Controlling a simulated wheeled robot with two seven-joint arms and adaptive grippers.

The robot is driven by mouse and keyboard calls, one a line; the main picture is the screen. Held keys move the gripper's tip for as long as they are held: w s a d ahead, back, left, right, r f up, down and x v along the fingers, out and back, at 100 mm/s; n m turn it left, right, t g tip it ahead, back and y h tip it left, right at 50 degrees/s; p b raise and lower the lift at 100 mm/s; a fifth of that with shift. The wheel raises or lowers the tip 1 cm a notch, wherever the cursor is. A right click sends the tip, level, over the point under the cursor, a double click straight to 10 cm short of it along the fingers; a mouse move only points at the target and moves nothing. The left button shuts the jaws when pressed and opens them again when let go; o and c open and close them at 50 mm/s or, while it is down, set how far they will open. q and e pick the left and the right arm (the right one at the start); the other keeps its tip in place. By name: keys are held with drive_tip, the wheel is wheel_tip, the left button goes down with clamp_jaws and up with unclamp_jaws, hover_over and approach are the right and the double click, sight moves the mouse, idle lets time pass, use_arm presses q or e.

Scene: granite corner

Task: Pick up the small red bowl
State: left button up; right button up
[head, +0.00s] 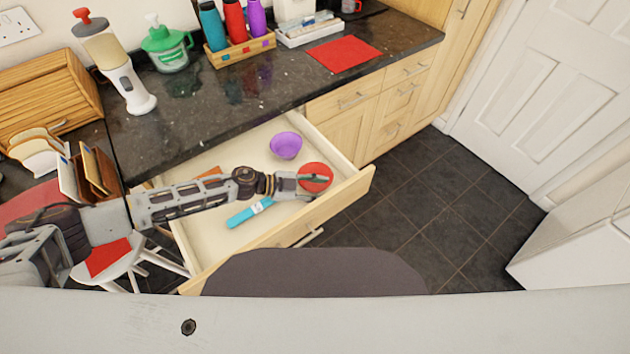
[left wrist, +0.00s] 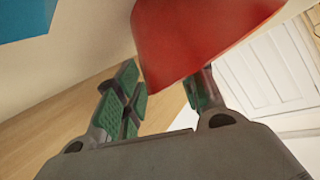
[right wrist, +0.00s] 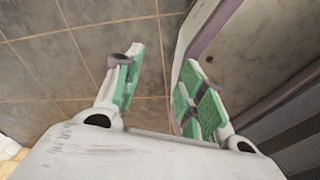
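The small red bowl (head: 318,170) is at the right end of the open drawer, by its front corner. My left gripper (head: 306,183) is at the bowl and partly covers it in the head view. In the left wrist view the red bowl (left wrist: 195,40) reaches down between the green-padded fingers of my left gripper (left wrist: 165,92). The fingers stand apart, and the bowl hides part of the right finger. I cannot tell whether either pad touches it. My right gripper (right wrist: 158,85) is open and empty above the dark floor tiles, outside the head view.
The open drawer (head: 340,203) also holds a purple bowl (head: 286,145) behind the red one and a blue object (head: 250,212) to the left. The counter (head: 230,100) above carries bottles and a red mat (head: 344,53). A white stool (head: 120,262) stands at left.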

use_arm(q)
drive_tip(key=c, duration=0.5)
clamp_jaws()
drive_tip(key=shift+r, duration=0.6)
wheel_tip(320, 180, up, 7)
drive_tip(key=shift+w+r+p, duration=0.1)
drive_tip(key=shift+r+p, duration=0.1)
drive_tip(key=shift+p, duration=0.8)
drive_tip(key=shift+r, duration=0.75)
use_arm(e)
drive_tip(key=a+r, duration=0.2)
drive_tip(key=shift+s+a, duration=0.35)
drive_tip(key=shift+w, duration=0.1)
